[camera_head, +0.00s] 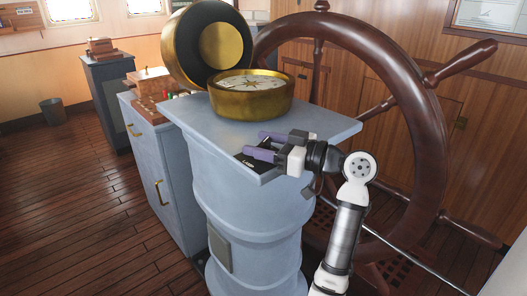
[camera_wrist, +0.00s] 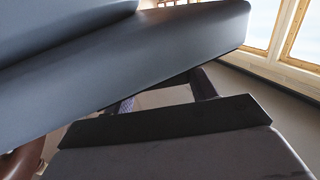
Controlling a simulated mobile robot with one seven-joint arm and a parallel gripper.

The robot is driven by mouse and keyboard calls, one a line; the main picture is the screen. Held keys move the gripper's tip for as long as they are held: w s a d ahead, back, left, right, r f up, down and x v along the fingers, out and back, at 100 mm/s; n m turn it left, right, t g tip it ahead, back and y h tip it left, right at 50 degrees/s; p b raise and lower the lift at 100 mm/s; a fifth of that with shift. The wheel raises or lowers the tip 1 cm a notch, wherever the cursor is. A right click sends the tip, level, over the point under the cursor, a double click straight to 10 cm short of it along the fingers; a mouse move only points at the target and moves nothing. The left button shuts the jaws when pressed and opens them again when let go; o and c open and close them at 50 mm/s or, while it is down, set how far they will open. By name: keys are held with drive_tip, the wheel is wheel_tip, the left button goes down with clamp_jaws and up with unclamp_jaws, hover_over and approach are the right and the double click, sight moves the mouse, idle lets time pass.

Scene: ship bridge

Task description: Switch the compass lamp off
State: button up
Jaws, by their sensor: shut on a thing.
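The brass compass (camera_head: 251,95) sits on top of the blue-grey pedestal (camera_head: 318,129), its round lid (camera_head: 192,45) tipped open behind it. A black plate with white lettering that looks like "LAMP" (camera_head: 252,164) lies at the near edge of the pedestal top. My gripper (camera_head: 257,143) reaches in from the right over this plate, its two purple fingers low to the surface. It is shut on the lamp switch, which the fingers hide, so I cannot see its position. The wrist view is filled by dark slanted surfaces close to the camera; the switch is not clear there.
The large wooden ship's wheel (camera_head: 424,105) stands right behind the pedestal, its spokes close to my arm. A blue-grey cabinet (camera_head: 157,170) with brass handles stands at the left.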

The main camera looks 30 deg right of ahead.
drive_tip(key=shift+w+n+g+y, duration=0.1)
drive_tip(key=shift+n+g+y, duration=0.3)
drive_tip(key=shift+n+y, duration=0.15)
drive_tip(key=shift+y, duration=0.35)
drive_tip(key=shift+a, duration=0.1)
drive_tip(key=o, duration=1)
drive_tip(key=shift+f, duration=0.1)
drive_tip(key=b+v, duration=0.1)
drive_tip(key=v, duration=0.6)
drive_tip(key=b+v, duration=0.2)
drive_tip(key=v, duration=0.5)
drive_tip(key=shift+w+r, duration=0.1)
drive_tip(key=shift+r, duration=0.15)
